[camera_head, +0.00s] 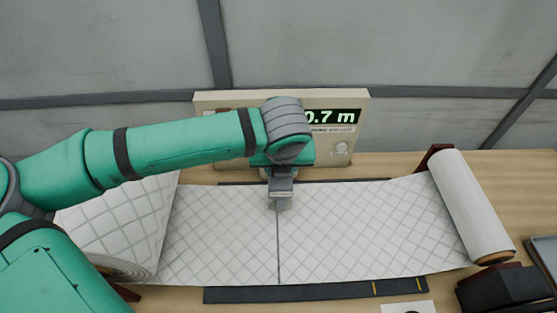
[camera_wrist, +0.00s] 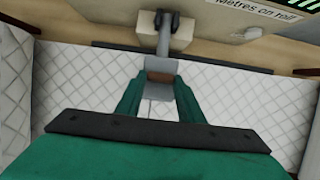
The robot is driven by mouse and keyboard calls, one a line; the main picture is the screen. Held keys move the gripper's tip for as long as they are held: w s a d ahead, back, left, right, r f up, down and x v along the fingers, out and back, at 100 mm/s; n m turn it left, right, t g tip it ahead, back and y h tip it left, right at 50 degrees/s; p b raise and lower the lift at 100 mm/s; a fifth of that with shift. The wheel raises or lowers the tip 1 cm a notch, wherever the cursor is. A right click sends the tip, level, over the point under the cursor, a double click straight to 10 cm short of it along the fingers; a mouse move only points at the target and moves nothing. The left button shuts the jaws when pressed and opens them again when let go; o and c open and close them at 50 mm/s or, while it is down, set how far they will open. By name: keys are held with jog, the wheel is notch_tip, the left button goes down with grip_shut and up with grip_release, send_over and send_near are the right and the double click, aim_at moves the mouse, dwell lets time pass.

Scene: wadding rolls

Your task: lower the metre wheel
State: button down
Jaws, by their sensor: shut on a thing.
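The metre wheel's grey arm (camera_wrist: 165,42) comes out from the counter box (camera_head: 356,135) over the quilted wadding. My gripper (camera_wrist: 160,88) is shut on the grey end of this metre wheel, which has a brownish face between my green fingers. In the head view, my gripper (camera_head: 280,178) is over the back part of the wadding (camera_head: 345,225), and a grey end piece shows below it. My wrist hides much of the wheel and part of the box. I cannot tell whether the wheel touches the wadding. The display (camera_head: 335,117) reads 0.7 m where visible.
A thick wadding roll (camera_head: 125,222) stands at the left and a thinner roll (camera_head: 472,205) at the right. A dark strip (camera_head: 300,292) runs along the front. A black box (camera_head: 503,288) and a white card (camera_head: 405,307) lie at the front right. A grey wall is behind.

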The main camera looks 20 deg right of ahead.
jog(key=shift+s+a+f, duration=0.15)
jog(key=shift+s+f, duration=0.6)
jog(key=shift+f, duration=0.2)
jog(key=c, duration=1.2)
grip_release()
jog(key=shift+w, duration=0.15)
jog(key=shift+w+r, duration=0.1)
jog(key=shift+w, duration=0.05)
jog(key=v, duration=1.1)
jog(key=shift+w, duration=0.1)
